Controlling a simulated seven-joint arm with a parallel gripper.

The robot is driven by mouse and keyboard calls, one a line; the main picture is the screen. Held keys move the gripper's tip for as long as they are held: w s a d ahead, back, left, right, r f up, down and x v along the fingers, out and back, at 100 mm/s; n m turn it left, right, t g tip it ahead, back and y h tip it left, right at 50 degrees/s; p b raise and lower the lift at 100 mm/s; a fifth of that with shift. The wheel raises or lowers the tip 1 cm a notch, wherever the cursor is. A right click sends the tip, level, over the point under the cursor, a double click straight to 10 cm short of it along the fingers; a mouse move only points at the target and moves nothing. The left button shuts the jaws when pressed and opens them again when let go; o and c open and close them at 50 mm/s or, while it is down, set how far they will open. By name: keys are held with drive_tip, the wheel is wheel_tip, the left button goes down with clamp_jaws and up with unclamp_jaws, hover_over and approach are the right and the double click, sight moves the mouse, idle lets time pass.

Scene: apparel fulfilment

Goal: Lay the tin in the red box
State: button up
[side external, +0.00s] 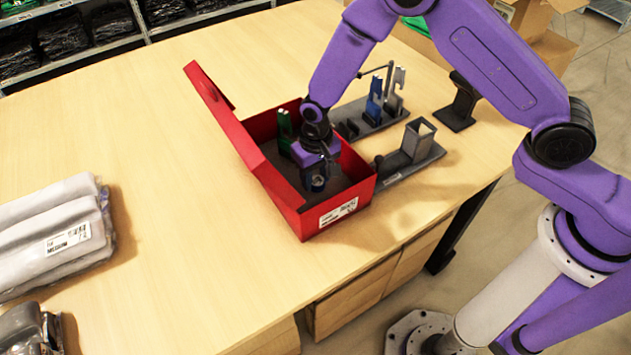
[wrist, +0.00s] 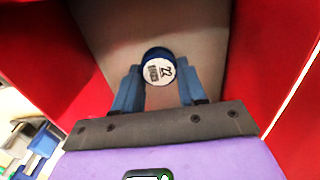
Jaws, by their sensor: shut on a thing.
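The red box (side external: 285,219) stands on the table with its lid open to the left. My gripper (side external: 317,178) is down inside the box, near its front end. The tin (side external: 317,183) is small and dark blue, with a pale printed end. In the wrist view, the tin (wrist: 158,69) sits between the two blue fingertips of my gripper (wrist: 159,88), which is shut on it. The box's grey floor shows behind the tin. I cannot tell whether the tin touches the floor.
A green item (side external: 285,128) stands in or just behind the box's far end. Grey holders with blue and grey tools (side external: 375,105) stand right of the box, with a grey square cup (side external: 418,140) nearby. Wrapped garments (side external: 60,235) lie at the left. The table between is clear.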

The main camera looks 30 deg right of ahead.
drive_tip(key=shift+f, duration=1.35)
drive_tip(key=shift+f, duration=0.1)
drive_tip(key=o, duration=1)
drive_tip(key=shift+o, duration=0.2)
